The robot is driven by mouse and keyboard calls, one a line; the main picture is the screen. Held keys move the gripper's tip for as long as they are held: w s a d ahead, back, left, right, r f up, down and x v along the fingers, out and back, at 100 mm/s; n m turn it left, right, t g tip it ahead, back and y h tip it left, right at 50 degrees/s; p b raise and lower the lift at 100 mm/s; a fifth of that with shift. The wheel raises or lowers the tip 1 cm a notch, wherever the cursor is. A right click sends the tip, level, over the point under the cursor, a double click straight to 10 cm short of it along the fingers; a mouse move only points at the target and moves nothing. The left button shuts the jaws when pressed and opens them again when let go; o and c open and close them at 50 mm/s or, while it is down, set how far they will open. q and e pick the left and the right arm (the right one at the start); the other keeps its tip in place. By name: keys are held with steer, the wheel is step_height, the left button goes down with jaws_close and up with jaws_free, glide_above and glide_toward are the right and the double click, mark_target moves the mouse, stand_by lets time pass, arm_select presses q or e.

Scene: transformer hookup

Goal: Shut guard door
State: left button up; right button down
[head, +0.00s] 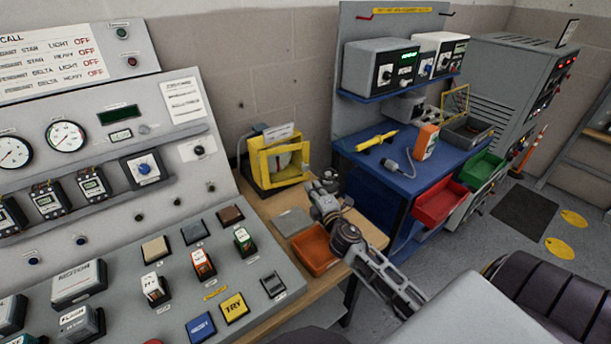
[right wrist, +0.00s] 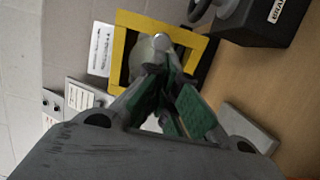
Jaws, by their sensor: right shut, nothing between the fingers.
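The yellow-framed guard door (head: 279,163) is on the small guarded unit at the back of the wooden bench. It also shows in the right wrist view (right wrist: 125,60), straight ahead of my fingers, with a rounded pale part inside its frame. I cannot tell whether the door is fully closed. My right gripper (head: 318,186) is just right of the yellow frame in the head view. Its green-padded fingers (right wrist: 166,92) are shut with nothing between them. They overlap the lower part of the frame; contact is not clear. My left gripper is not in view.
A sloped control panel (head: 110,215) stands to the left. A blue workbench (head: 390,178) with red and green bins is to the right.

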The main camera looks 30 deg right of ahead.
mark_target(303, 170)
steer(key=shift+w+d+p, duration=0.15)
steer(key=shift+w+d, duration=0.05)
steer(key=shift+w, duration=1)
steer(key=shift+w+d+p, duration=0.1)
steer(key=shift+w+d, duration=0.15)
steer(key=shift+w, duration=0.95)
steer(key=shift+w+d+p, duration=0.15)
steer(key=shift+w+d, duration=0.05)
steer(key=shift+w, duration=1)
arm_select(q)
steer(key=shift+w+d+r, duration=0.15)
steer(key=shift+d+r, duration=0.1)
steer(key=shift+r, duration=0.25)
